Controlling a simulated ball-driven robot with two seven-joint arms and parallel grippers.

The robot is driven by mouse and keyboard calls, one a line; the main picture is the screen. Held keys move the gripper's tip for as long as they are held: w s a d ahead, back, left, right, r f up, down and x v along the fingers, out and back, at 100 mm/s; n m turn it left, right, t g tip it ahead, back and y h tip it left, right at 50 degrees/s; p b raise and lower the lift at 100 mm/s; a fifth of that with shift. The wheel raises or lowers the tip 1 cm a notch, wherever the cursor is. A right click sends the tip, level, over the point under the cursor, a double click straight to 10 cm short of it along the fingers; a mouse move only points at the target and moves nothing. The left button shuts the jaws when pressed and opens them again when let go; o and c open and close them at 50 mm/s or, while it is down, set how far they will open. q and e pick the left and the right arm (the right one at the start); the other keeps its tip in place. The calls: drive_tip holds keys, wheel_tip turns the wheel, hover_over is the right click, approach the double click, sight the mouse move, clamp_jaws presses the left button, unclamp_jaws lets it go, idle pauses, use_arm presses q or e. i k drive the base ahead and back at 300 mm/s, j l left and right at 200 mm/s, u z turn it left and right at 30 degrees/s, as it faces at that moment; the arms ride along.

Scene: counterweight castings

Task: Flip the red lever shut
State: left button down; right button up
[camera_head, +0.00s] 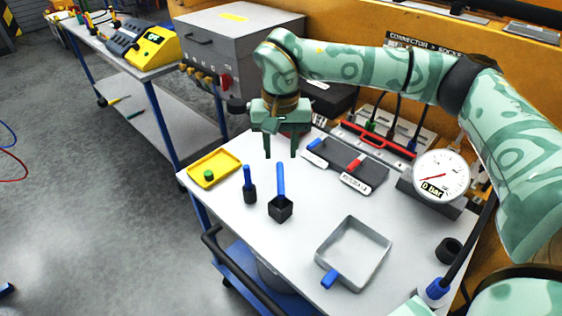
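A small red lever (355,161) sits at the right of a low dark block (333,154) on the white table top, behind a white label. A blue lever (318,143) sits at the left of the same block. A longer red bar handle (378,142) lies across the connector panel behind it. I cannot tell how far either lever is turned. My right gripper (280,156) points down with its two fingers apart and nothing between them. It is left of the block, apart from the red lever. My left gripper is not in view.
A pressure gauge (441,175) reading 0 bar stands right of the block. Blue-handled tools (281,208), a yellow tray (215,170) and an empty grey pan (353,255) are on the table. A large grey box (225,50) stands behind left. The table's middle is mostly clear.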

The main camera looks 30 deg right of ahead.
sight(359, 160)
drive_tip(key=z, duration=1.5)
